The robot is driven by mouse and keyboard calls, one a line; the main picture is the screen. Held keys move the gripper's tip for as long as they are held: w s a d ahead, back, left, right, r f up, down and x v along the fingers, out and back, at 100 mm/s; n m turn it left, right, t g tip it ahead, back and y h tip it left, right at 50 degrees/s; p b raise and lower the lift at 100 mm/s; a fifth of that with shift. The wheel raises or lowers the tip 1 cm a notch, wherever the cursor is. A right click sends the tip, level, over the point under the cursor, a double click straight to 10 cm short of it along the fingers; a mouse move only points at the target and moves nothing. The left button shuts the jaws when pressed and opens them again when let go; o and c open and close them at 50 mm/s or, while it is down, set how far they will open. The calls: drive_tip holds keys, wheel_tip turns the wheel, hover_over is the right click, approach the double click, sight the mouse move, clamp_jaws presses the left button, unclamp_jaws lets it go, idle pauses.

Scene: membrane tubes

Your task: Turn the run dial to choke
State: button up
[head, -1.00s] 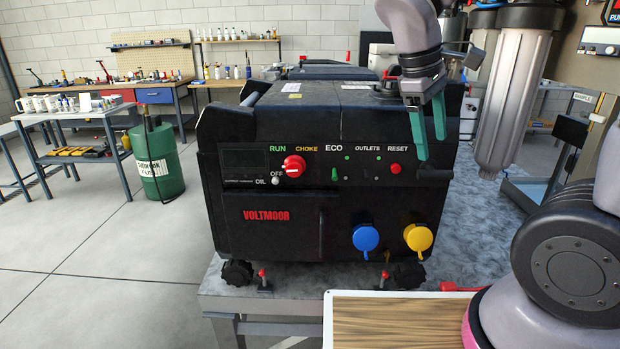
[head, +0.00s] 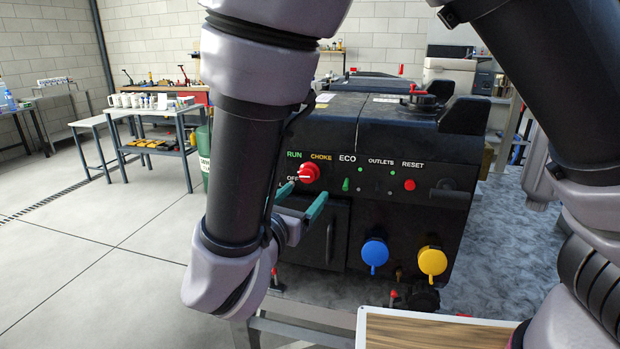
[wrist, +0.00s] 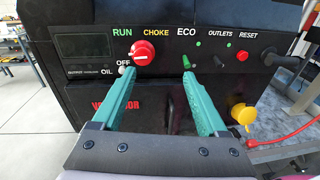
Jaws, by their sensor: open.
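The run dial is a round red knob (head: 309,173) on the generator's black front panel; it also shows in the wrist view (wrist: 142,53). RUN is printed to its upper left, CHOKE to its upper right and OFF to its lower left. A white mark on its face lies toward the left side; its exact angle is hard to tell. My gripper (head: 301,198) is open and empty, with teal fingers pointing at the panel just below the dial. In the wrist view my gripper (wrist: 158,72) has the dial above its left fingertip, with no clear contact.
A green ECO switch (wrist: 187,62) stands above the right fingertip. A red reset button (head: 409,185), a blue outlet cap (head: 374,253) and a yellow cap (head: 432,261) are to the right. A wooden board (head: 430,332) lies at the front. The floor at left is clear.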

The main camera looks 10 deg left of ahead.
sight(306, 177)
drive_tip(key=w, duration=0.3)
drive_tip(key=w+a+n+y, duration=0.1)
drive_tip(key=w, duration=0.2)
drive_tip(key=w+n, duration=0.1)
drive_tip(key=w, duration=0.2)
drive_tip(key=shift+a+f+t+y, duration=0.15)
drive_tip(key=shift+f+t+y, duration=0.25)
clamp_jaws()
